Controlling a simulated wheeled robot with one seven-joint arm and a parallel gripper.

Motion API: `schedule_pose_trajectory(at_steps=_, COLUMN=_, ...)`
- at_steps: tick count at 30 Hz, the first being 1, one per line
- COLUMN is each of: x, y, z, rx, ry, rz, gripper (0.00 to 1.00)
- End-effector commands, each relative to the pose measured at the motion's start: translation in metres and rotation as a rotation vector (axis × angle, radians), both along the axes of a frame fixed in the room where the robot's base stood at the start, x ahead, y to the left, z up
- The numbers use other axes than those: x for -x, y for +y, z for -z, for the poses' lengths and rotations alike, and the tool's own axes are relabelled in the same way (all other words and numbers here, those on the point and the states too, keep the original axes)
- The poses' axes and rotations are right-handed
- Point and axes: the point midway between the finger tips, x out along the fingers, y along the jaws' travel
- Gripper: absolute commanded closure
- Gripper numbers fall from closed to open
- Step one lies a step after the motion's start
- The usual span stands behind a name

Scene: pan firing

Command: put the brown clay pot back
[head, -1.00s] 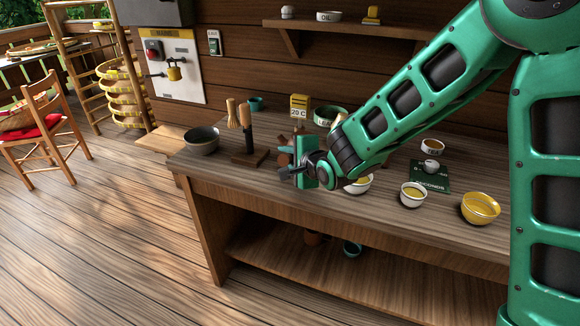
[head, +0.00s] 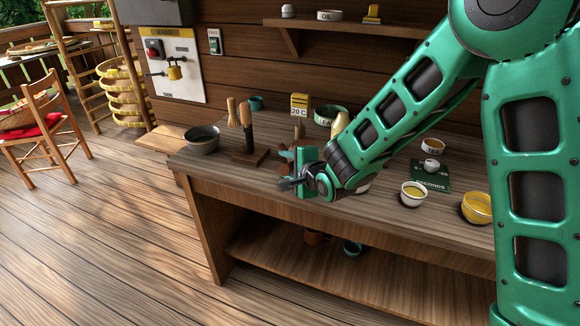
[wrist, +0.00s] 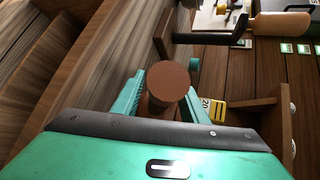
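The brown clay pot (wrist: 172,82) shows in the wrist view as a round, reddish-brown end with a narrower body behind it. It sits between the two teal fingers of my gripper (wrist: 160,100), which flank it closely and appear shut on it.
A wooden stand with upright tools (head: 247,155) and a dark bowl (head: 202,140) are to the left. A yellow 20 C block (head: 299,104) and a green-white bowl (head: 327,115) stand behind. A white bowl (head: 413,194) and a yellow bowl (head: 476,207) are to the right.

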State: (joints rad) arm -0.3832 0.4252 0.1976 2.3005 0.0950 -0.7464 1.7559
Motion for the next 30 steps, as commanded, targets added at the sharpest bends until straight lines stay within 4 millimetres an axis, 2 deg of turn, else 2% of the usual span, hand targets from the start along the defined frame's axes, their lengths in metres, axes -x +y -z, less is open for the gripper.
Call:
schedule_pose_trajectory(at_steps=5, x=0.009, y=-0.005, z=-0.006, rx=0.0, ry=0.0, rz=0.0, gripper=0.61)
schedule_pose_trajectory(at_steps=19, x=0.075, y=-0.043, z=-0.04, rx=0.001, ry=-0.002, rz=-0.002, gripper=0.61)
schedule_pose_trajectory(at_steps=24, x=0.089, y=-0.051, z=-0.047, rx=-0.001, ry=-0.002, rz=-0.002, gripper=0.61)
schedule_pose_trajectory(at_steps=30, x=0.095, y=-0.054, z=-0.05, rx=0.0, ry=0.0, rz=-0.002, gripper=0.61)
